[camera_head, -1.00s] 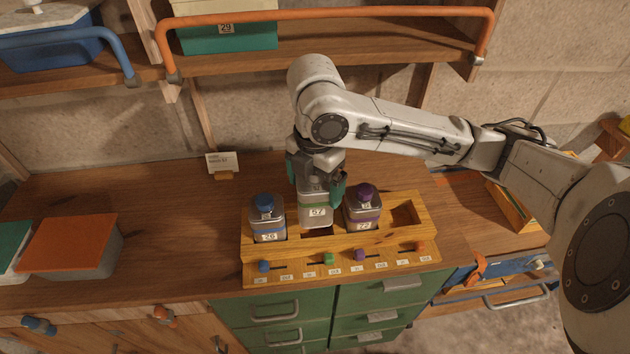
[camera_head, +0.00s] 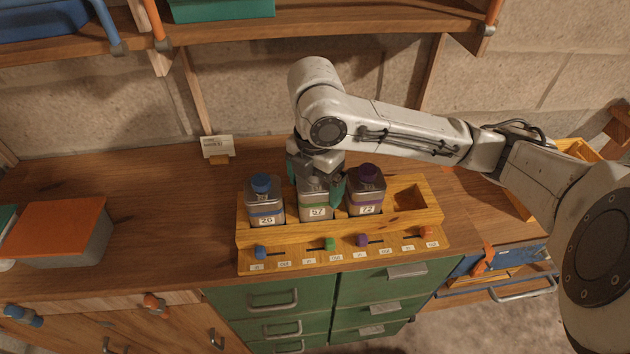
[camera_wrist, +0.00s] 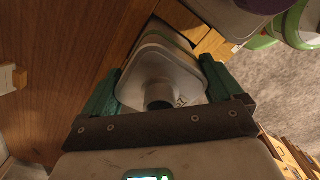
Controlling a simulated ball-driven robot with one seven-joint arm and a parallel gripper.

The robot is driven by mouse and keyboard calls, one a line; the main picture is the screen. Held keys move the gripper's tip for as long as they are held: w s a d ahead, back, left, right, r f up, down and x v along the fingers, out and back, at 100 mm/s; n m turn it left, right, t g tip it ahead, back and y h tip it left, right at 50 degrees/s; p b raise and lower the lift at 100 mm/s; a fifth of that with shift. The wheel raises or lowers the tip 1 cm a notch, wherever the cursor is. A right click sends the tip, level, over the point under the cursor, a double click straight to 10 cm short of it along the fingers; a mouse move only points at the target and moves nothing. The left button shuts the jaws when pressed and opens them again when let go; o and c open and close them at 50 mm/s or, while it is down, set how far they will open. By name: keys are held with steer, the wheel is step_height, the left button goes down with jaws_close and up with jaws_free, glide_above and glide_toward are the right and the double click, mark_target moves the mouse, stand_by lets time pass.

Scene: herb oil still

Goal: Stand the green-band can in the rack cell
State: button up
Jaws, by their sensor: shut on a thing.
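The green-band can (camera_head: 316,205), a squared metal can with a numbered label, is upright in the cell between the blue-capped can (camera_head: 263,203) and the purple-capped can (camera_head: 366,195) of the wooden rack (camera_head: 390,230). Its lower end is hidden behind the rack's front wall, so I cannot tell if it touches the cell floor. My gripper (camera_head: 317,188) is above it, shut on its upper part. In the wrist view, the teal fingers of my gripper (camera_wrist: 163,88) sit on both sides of the can's shoulder (camera_wrist: 160,68), with its neck between them.
The right-hand cell (camera_head: 409,197) of the rack is empty. Coloured sliders line the rack's sloping front. A grey box with an orange lid (camera_head: 60,225) stands at the left. A small card (camera_head: 217,147) stands behind the rack.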

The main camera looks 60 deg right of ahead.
steer(key=shift+f+b, duration=0.3)
steer(key=shift+f, duration=0.15)
stand_by(0.7)
steer(key=o, duration=1.2)
steer(key=shift+c, duration=0.2)
step_height(320, 180, up, 11)
steer(key=shift+f+p, duration=0.1)
steer(key=shift+p, duration=0.5)
